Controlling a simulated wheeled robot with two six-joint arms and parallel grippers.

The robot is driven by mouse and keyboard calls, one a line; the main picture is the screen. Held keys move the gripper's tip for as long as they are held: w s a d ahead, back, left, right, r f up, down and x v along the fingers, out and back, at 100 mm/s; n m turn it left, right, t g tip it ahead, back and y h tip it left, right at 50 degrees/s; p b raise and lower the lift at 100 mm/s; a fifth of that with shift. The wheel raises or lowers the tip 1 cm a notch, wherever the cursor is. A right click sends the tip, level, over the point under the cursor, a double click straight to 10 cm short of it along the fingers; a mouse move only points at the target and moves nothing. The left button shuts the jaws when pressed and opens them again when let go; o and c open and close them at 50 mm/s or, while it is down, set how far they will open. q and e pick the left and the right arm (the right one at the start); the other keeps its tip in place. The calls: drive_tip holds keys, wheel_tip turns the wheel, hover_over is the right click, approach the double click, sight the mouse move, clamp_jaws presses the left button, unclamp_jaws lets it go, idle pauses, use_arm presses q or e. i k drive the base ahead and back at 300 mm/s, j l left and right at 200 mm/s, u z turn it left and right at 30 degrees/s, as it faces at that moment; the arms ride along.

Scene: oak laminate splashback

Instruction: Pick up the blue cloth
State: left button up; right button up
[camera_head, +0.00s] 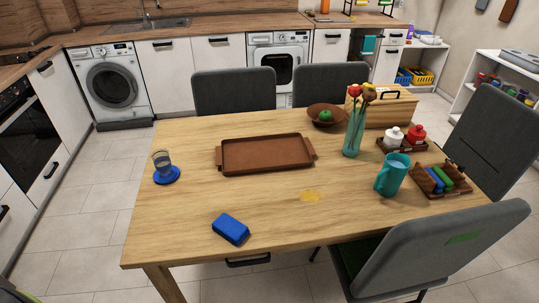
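The blue cloth (231,229) is a small, thick folded block lying on the wooden table (190,222) near its front edge, left of the middle. Nothing covers it. Neither of my grippers shows in the head view, so I see nothing touching the cloth.
A brown tray (266,167) lies mid-table. A glass vase (355,135) stands behind. Grey chairs (440,250) surround the table. The table around the cloth is clear.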

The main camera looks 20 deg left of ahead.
sight(230, 228)
drive_tip(key=u, duration=0.95)
